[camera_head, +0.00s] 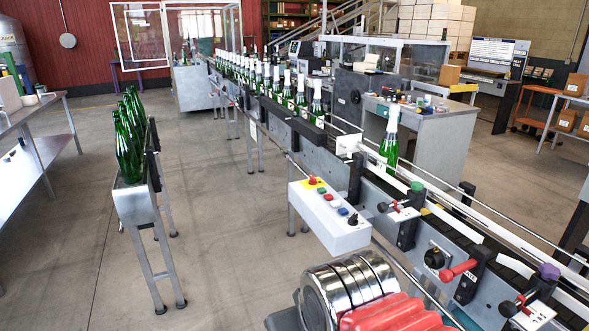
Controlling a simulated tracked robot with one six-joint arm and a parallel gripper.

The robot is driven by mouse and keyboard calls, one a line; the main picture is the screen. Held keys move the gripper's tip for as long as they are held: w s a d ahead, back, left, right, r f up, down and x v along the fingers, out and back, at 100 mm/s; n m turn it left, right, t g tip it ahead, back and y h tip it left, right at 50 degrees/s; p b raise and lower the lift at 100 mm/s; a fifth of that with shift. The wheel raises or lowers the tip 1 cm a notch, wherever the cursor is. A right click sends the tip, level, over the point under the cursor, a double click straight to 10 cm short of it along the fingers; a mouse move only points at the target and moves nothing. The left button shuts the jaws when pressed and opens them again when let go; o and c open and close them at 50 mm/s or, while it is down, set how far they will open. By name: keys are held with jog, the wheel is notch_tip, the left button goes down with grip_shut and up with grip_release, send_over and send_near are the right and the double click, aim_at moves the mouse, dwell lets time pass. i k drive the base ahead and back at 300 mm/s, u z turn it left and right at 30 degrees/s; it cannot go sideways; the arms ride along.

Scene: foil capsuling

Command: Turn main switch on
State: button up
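A white control box (330,222) is fixed to the near side of the bottle conveyor. It carries a red mushroom button on a yellow base (313,181), a row of small coloured buttons (330,198) and a dark knob (353,219). A round black rotary knob (434,258) sits on a plate on the conveyor's side, to the right of the box. I cannot tell from labels which control is the main switch, nor its setting. My gripper is not seen in this view.
Several green bottles (316,105) stand on the conveyor; one foil-topped bottle (389,140) stands nearer. Beside the rotary knob is a red-handled lever (459,270). A narrow rack of green bottles (134,200) stands left. The floor (225,240) between rack and conveyor is clear.

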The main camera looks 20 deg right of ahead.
aim_at(313, 182)
jog(key=z, duration=0.05)
jog(key=i, duration=1.45)
jog(key=z, duration=0.3)
jog(key=i, duration=1.4)
jog(key=z, duration=0.3)
